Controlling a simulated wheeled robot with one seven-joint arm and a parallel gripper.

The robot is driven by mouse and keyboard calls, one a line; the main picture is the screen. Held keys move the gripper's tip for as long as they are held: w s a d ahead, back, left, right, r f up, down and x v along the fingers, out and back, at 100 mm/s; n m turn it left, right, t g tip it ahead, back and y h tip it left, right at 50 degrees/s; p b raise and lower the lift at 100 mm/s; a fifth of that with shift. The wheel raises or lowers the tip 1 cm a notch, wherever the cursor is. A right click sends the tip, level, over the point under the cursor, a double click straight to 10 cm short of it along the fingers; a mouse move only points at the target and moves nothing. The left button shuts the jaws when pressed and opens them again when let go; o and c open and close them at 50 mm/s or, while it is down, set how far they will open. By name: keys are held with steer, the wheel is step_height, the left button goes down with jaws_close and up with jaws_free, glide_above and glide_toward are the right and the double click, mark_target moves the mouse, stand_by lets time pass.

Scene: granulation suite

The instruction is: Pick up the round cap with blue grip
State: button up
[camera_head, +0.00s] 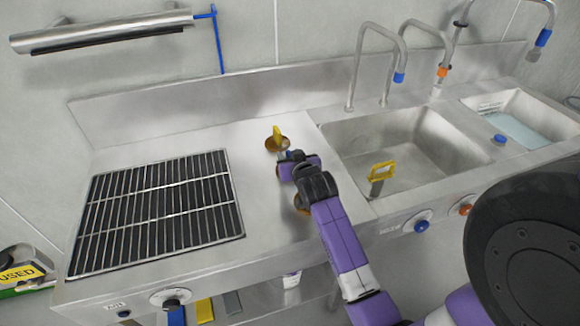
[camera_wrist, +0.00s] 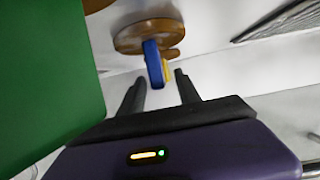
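The round cap with blue grip is a brown disc (camera_wrist: 148,35) with a flat blue grip (camera_wrist: 152,62) standing out from it in the wrist view. In the head view its blue grip (camera_head: 296,154) shows only in part, mostly hidden by my gripper (camera_head: 287,167). In the wrist view my gripper (camera_wrist: 161,88) is open, its two dark fingers either side of the grip's near end. I see no clear contact. A cap with a yellow grip (camera_head: 278,135) stands just behind it on the steel counter (camera_head: 250,150); some yellow (camera_wrist: 167,71) shows beside the blue grip.
Another brown round piece (camera_head: 300,203) is partly hidden by my arm. A black grille (camera_head: 155,205) lies left, and a sink basin (camera_head: 385,140) with a yellow-handled item (camera_head: 381,171) lies right. A green surface (camera_wrist: 45,80) fills the wrist view's left.

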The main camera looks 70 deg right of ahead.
jaws_close()
stand_by(1.4)
